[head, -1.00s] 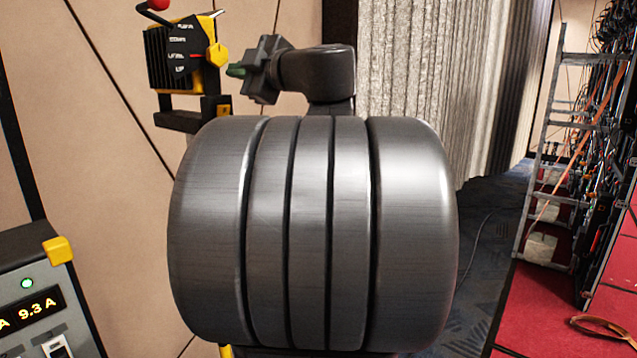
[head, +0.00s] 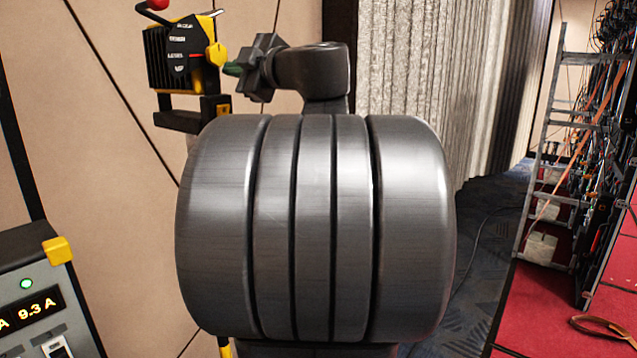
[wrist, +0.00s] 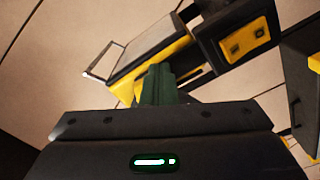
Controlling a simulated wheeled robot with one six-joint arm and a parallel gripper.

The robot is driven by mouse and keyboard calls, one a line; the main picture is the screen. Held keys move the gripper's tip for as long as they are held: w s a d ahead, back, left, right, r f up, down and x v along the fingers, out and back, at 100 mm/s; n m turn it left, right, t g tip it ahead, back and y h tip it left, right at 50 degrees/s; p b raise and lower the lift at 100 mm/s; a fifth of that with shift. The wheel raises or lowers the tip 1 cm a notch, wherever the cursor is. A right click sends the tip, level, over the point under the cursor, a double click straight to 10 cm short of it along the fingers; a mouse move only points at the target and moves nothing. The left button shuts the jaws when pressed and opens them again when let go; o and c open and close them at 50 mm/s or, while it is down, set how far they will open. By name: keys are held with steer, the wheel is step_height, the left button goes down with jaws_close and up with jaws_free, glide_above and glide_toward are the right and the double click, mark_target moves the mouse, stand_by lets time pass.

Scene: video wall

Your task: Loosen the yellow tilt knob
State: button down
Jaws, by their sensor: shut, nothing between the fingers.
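The yellow tilt knob (head: 216,54) sits on the right side of a black lamp-like unit (head: 170,60) in the head view. My gripper (head: 233,69) has green fingertips and is just right of the knob and slightly below it. From this view I cannot tell whether they touch it. In the wrist view my gripper (wrist: 157,82) shows its green fingers shut together with nothing between them. Yellow and black parts lie behind them, and I cannot pick out the knob there.
A red ball-topped lever (head: 158,5) rises from the unit, and a black bracket (head: 190,119) is below it. A panel with a 9.3 A display (head: 36,309) stands at lower left. A ladder (head: 550,140) and cables are at right. My arm hides the middle.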

steer(key=shift+w+d+r, duration=0.1)
steer(key=shift+w+r, duration=0.05)
steer(key=shift+r, duration=0.25)
steer(key=shift+w+d+r, duration=0.15)
steer(key=shift+r, duration=0.3)
steer(key=shift+w+d+r, duration=0.1)
steer(key=shift+w+r, duration=0.05)
steer(key=shift+r, duration=0.25)
stand_by(0.4)
steer(key=shift+w+d, duration=0.2)
steer(key=v, duration=0.6)
stand_by(0.5)
steer(key=shift+w, duration=0.1)
